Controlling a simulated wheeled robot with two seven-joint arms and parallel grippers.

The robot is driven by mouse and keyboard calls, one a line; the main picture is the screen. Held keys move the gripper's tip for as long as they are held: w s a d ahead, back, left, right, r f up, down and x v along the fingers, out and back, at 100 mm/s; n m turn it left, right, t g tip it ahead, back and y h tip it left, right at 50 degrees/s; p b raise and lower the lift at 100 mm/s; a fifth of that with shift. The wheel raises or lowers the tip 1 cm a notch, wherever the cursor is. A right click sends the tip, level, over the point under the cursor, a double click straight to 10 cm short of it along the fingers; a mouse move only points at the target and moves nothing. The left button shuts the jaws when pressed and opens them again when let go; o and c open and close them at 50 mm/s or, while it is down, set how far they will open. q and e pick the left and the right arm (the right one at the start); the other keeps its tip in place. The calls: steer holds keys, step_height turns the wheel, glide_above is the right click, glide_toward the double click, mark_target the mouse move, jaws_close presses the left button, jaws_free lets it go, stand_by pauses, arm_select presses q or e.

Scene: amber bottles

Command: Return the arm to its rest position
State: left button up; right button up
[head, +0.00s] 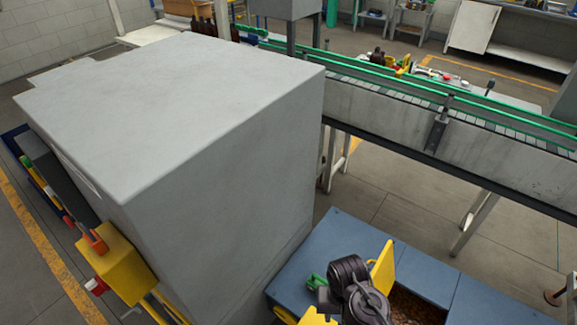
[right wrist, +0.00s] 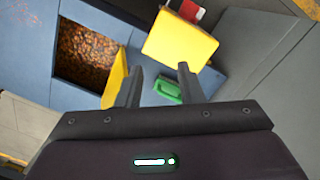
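My right arm shows at the bottom of the head view as a dark, rounded wrist (head: 355,285) above a blue unit. In the right wrist view my right gripper (right wrist: 162,78) has its two dark fingers apart with nothing held between them. Beyond the fingers lie a yellow block (right wrist: 180,42), a yellow flap (right wrist: 115,82) and a green handle (right wrist: 168,91). I cannot tell how far the fingertips are from them. My left gripper is in neither view.
A large grey box-shaped machine (head: 190,110) fills the left. A conveyor (head: 450,125) with green rails runs behind, with dark bottles (head: 222,22) near its far end. The blue unit (head: 330,240) has an opening with brown pieces (right wrist: 88,58). Floor under the conveyor is mostly clear.

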steer(key=s+d+r+n+t, duration=0.1)
steer(key=s+d+r+t, duration=0.2)
steer(key=r, duration=0.4)
steer(key=s+d+r+n+t, duration=0.1)
steer(key=s+d+r+n, duration=0.2)
steer(key=r, duration=0.5)
step_height(320, 180, down, 38)
steer(key=s+d+m+g+b, duration=0.1)
steer(key=s+d+b, duration=0.1)
steer(key=b, duration=0.4)
steer(key=s+d+f+g+b, duration=0.1)
steer(key=s+d+f+b, duration=0.2)
steer(key=s+f, duration=1.6)
steer(key=shift+s+f+b, duration=0.2)
steer(key=shift+f+b, duration=0.3)
steer(key=shift+f, duration=0.3)
steer(key=shift+s, duration=0.15)
